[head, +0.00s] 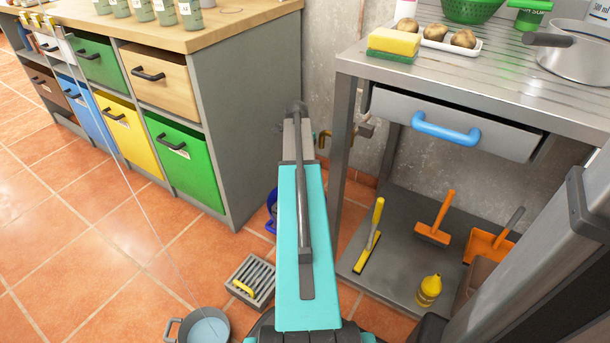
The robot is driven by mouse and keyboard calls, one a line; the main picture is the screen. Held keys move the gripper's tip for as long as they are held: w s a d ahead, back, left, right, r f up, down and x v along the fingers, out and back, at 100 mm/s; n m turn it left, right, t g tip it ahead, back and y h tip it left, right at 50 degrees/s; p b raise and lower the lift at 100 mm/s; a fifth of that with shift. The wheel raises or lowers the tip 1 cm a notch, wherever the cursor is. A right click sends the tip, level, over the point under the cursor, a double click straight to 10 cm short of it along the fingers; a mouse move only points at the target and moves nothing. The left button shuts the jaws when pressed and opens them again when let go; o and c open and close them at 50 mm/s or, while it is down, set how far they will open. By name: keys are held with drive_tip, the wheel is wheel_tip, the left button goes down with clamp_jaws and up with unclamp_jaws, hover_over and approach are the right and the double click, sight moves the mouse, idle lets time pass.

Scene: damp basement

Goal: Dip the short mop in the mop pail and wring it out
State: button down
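A grey pail (204,329) with pale bluish water stands on the floor at the bottom left, cut off by the lower edge. Its handle shows on its left side. I cannot make out a short mop for certain. An orange-handled tool with a wide flat head (434,230) stands on the lower shelf at the right, but I cannot tell if its head is a mop or a brush. My teal arm runs up the middle of the view. My gripper is not in view, so I cannot tell its state.
A slatted grey box (250,282) with a yellow item stands right of the pail. A blue thing (271,211) is partly hidden behind my arm. A steel table (480,95), its drawer (455,124) ajar, is at right; a drawer cabinet (232,110) is at left.

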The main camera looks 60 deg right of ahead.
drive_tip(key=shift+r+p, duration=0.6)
drive_tip(key=shift+p, duration=0.3)
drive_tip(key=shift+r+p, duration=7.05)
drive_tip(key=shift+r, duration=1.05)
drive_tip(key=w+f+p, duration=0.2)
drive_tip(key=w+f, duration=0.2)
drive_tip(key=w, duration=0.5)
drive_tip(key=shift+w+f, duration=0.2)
